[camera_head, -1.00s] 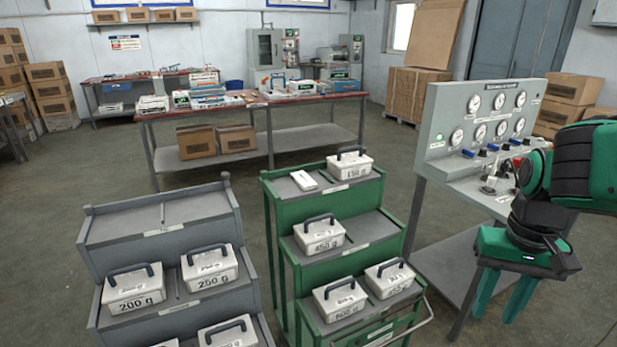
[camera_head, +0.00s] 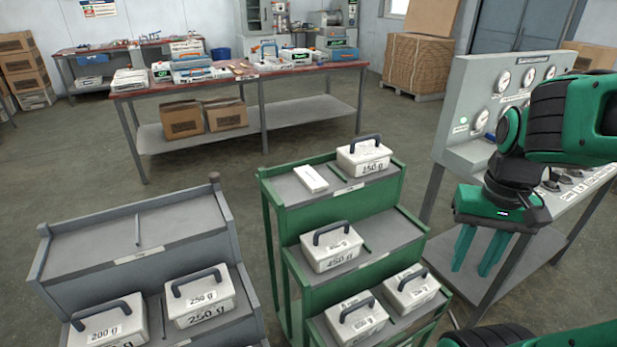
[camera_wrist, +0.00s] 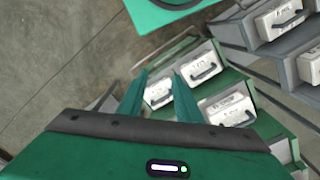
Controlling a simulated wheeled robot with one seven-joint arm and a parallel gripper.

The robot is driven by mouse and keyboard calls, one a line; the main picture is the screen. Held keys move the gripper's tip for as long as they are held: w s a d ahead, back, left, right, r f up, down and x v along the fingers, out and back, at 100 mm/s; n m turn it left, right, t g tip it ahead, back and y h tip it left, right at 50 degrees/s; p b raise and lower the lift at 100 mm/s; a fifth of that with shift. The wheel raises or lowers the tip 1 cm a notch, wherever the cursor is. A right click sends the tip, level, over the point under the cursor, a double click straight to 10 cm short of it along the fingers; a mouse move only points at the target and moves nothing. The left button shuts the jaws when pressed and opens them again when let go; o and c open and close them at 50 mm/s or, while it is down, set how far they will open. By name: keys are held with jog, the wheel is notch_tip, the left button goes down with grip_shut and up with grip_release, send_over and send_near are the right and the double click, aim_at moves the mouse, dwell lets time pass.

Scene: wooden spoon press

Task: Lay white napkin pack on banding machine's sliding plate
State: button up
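A small plain white pack (camera_head: 311,179), which looks like the napkin pack, lies flat on the top step of the green stepped rack (camera_head: 300,204). My gripper (camera_head: 479,262) hangs fingers down to the right of the green rack, clear of the pack. In the wrist view, my gripper (camera_wrist: 160,74) has its two green fingers apart with nothing held between them. I cannot make out a banding machine or its sliding plate for certain.
A grey stepped rack (camera_head: 80,240) with handled boxes stands left of the green one. A gauge panel bench (camera_head: 470,110) stands behind my arm at right. A red-topped table (camera_head: 240,82) with packs and tools is at the back. Open floor lies between.

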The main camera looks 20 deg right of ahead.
jog(key=shift+o, duration=0.9)
jog(key=o, duration=0.6)
jog(key=shift+s+r, duration=0.2)
jog(key=shift+r, duration=0.05)
jog(key=shift+c, duration=0.2)
jog(key=shift+o, duration=0.9)
jog(key=w+a+r+n+t, duration=0.1)
jog(key=w+n+t, duration=0.1)
jog(key=w, duration=1.1)
jog(key=shift+w+r+n+h, duration=0.15)
jog(key=shift+r+n+h, duration=0.15)
jog(key=shift+r+n, duration=0.15)
jog(key=n+t+y, duration=0.2)
jog(key=n+t, duration=0.2)
jog(key=n, duration=0.2)
send_near(311, 176)
jog(key=shift+w+a+f, duration=0.25)
jog(key=shift+w+f, duration=0.05)
jog(key=shift+f, duration=0.25)
jog(key=shift+t, duration=0.3)
jog(key=shift+s+x, duration=0.2)
jog(key=shift+x, duration=3)
